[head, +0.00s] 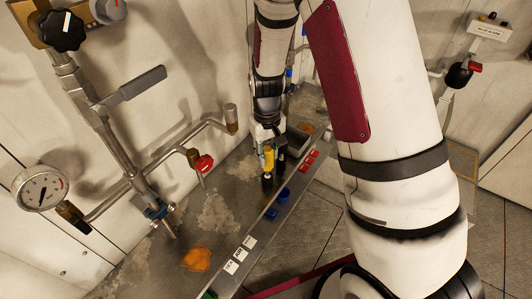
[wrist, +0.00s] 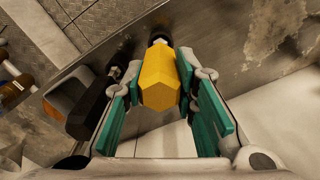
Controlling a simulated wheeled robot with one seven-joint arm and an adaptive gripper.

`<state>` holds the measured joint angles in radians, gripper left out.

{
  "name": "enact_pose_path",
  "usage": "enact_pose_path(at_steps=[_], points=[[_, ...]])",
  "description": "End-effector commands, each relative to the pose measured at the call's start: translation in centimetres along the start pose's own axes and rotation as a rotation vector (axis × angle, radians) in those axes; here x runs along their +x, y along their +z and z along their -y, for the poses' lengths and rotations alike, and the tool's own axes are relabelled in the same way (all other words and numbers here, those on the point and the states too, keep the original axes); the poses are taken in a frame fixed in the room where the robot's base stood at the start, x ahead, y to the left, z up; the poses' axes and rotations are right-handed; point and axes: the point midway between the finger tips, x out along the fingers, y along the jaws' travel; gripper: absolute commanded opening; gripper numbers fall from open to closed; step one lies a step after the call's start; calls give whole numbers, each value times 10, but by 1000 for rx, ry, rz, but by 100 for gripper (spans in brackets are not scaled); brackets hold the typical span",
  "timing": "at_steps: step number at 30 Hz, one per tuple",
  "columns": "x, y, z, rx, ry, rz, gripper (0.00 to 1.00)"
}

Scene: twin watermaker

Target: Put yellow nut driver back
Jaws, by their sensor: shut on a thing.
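The yellow nut driver (head: 268,158) is upright over the metal bench in the head view, in the jaws of my gripper (head: 268,150). In the wrist view the yellow faceted handle (wrist: 158,82) fills the space between the teal finger pads of my gripper (wrist: 160,78). The gripper is shut on it. The driver's dark lower end points away from the wrist camera toward the bench edge; whether its tip touches anything cannot be told. A black-handled tool (wrist: 92,103) stands close beside the left finger.
The metal bench (head: 215,212) has a raised front edge with blue holders (head: 271,213), red holders (head: 310,160) and white labels (head: 240,253). An orange patch (head: 196,259) marks the bench.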

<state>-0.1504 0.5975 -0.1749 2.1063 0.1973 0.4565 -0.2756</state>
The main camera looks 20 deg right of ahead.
Motion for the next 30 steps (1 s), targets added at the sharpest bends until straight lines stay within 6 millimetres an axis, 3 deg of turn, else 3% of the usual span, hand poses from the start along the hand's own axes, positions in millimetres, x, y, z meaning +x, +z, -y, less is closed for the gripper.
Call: enact_pose_path(at_steps=[8,9,12,23,30], points=[[1,0,0,0,0,-2,0],[2,0,0,-1,0,-1,28],[1,0,0,-1,0,-1,46],[-3,0,0,-1,0,-3,46],[-37,-2,1,-2,0,-9,46]])
